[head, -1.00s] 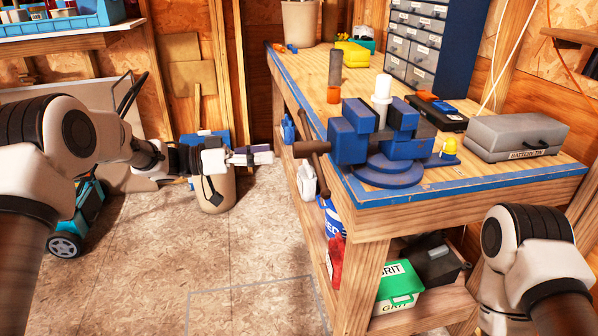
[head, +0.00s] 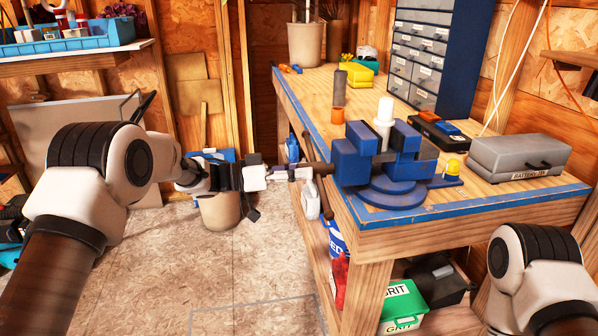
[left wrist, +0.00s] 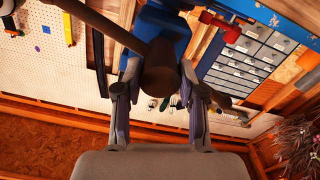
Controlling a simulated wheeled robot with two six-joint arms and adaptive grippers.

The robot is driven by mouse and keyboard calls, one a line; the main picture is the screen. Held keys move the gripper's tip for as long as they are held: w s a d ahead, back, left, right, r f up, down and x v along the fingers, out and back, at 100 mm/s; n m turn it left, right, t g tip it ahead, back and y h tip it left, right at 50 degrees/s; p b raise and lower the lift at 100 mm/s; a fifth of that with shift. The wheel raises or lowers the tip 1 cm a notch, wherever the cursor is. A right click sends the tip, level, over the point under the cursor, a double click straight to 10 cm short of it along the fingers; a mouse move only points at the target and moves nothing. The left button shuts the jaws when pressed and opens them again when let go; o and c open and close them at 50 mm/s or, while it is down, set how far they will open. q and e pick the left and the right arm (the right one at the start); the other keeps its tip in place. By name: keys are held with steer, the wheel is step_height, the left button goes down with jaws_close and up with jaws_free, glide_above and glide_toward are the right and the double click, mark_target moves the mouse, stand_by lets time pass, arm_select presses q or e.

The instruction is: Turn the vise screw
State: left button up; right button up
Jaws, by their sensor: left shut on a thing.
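The blue vise (head: 385,160) stands on the near corner of the workbench. Its brown screw with a long handle bar (head: 322,185) sticks out to the left past the bench edge. My left gripper (head: 305,172) reaches it from the left. In the left wrist view, the fingers of the left gripper (left wrist: 160,88) sit on either side of the round screw head (left wrist: 160,75), shut on it. The handle bar (left wrist: 110,25) slants up and left there, and part of the blue vise body (left wrist: 165,30) shows behind. My right gripper is out of view; only my right arm shows.
The bench (head: 470,213) also holds a grey battery box (head: 520,155), a yellow-topped item (head: 453,168), a white cylinder (head: 384,110) and a drawer cabinet (head: 425,55). A green grit box (head: 403,305) sits on the shelf below.

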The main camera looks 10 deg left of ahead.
arm_select(q)
steer(key=shift+m, duration=0.4)
steer(key=m+b, duration=0.1)
steer(key=m, duration=0.1)
steer(key=shift+f+m, duration=0.15)
steer(key=shift+m, duration=0.15)
steer(key=shift+m+b, duration=0.65)
steer(key=shift+m, duration=1.15)
steer(key=o, duration=1.1)
steer(key=shift+o, duration=0.2)
steer(key=v, duration=1.2)
